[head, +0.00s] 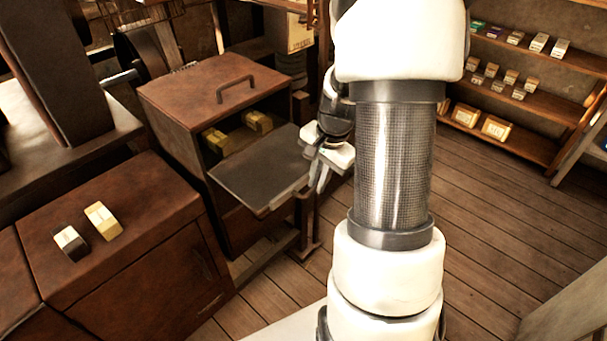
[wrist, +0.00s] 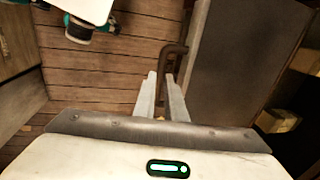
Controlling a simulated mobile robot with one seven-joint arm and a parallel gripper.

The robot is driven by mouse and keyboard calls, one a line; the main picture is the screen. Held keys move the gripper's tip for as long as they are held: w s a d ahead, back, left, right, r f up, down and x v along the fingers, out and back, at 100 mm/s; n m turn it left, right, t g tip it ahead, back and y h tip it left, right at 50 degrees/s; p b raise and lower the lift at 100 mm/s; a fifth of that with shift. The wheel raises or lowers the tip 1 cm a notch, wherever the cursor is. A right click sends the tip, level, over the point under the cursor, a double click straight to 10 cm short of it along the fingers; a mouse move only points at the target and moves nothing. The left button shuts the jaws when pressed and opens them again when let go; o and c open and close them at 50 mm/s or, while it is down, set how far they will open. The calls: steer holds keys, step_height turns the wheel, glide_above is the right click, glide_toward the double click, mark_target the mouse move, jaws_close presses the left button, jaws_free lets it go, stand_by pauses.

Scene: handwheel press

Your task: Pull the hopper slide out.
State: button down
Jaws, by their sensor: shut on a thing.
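The hopper (head: 165,122) is a brown box with an open front at the centre left of the head view. Its slide (head: 258,170) is a dark flat plate that sticks out of the front. In the wrist view the slide (wrist: 235,70) is the dark panel at the right, with a brown bar handle (wrist: 172,60) along its edge. My gripper (head: 317,185) is at the slide's outer edge. In the wrist view my gripper (wrist: 163,88) has its two fingers at the handle, shut on it. The exact contact is hard to see.
Yellowish blocks (head: 217,141) sit inside the hopper behind the slide. A dark block (head: 70,242) and a yellow block (head: 103,221) lie on the brown bench (head: 150,195) at the left. Shelves (head: 530,75) with small boxes stand at the right. Wooden floor (head: 490,230) is clear before them.

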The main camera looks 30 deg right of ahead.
steer(key=s+d+b, duration=0.1)
steer(key=s+d, duration=0.1)
steer(key=s, duration=0.5)
steer(key=shift+s+d, duration=0.2)
steer(key=shift+d, duration=0.2)
steer(key=c, duration=1.8)
jaws_free()
steer(key=shift+s, duration=0.15)
steer(key=shift+r, duration=0.1)
steer(key=s+r, duration=0.1)
steer(key=r, duration=0.4)
steer(key=s+r+p, duration=0.1)
steer(key=r, duration=0.5)
steer(key=d+r+p, duration=0.1)
steer(key=r, duration=0.5)
steer(key=shift+s, duration=0.4)
